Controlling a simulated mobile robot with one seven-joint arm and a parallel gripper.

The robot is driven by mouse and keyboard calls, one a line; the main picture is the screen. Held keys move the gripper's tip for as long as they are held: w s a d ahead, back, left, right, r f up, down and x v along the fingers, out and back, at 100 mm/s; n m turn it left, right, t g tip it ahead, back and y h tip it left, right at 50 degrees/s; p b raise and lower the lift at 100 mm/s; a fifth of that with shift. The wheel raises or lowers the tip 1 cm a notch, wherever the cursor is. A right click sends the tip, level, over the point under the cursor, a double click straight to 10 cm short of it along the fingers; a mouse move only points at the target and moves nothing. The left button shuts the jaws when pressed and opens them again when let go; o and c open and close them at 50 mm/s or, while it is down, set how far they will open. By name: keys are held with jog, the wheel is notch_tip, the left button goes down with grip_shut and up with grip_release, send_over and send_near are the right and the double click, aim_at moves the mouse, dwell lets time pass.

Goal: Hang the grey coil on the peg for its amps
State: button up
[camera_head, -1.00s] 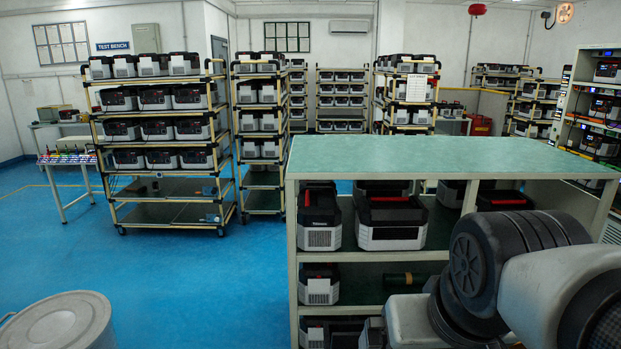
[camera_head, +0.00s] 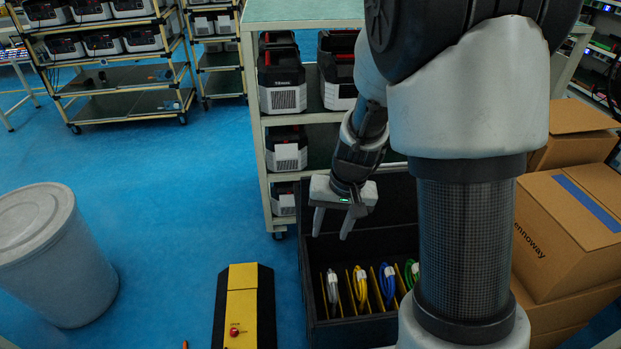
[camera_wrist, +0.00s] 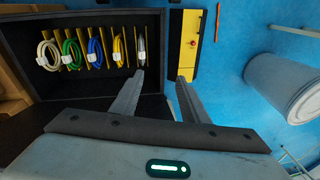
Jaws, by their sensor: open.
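A grey-white coil (camera_head: 332,287) with a white tag stands in the end slot of a dark divided crate (camera_head: 314,300), on the left in the head view. It also shows in the wrist view (camera_wrist: 141,52), at the right end of the row. My gripper (camera_head: 331,234) is open and empty, pointing down above that end of the crate and apart from the coil. In the wrist view its fingertips (camera_wrist: 160,82) are apart, with the coil just beyond the left finger. No peg can be made out.
Yellow (camera_head: 360,287), blue (camera_head: 387,284) and green (camera_head: 411,273) coils stand in neighbouring slots; a cream coil (camera_wrist: 48,55) is at the far end. A yellow-and-black unit (camera_head: 241,305) with a red button, a grey bin (camera_head: 55,255), shelving (camera_head: 254,130) and cardboard boxes (camera_head: 570,235) stand around. Blue floor is open at left.

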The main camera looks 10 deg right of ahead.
jog(key=g+h+b, duration=0.1)
jog(key=b, duration=0.2)
send_over(335, 296)
notch_tip(335, 296, down, 18)
jog(key=f, duration=0.1)
notch_tip(335, 296, down, 10)
jog(key=b, duration=0.3)
jog(key=shift+s+f, duration=0.1)
jog(key=shift+f, duration=0.05)
jog(key=shift+f+b, duration=0.95)
jog(key=shift+f, duration=1.95)
jog(key=shift+c, duration=0.3)
grip_shut()
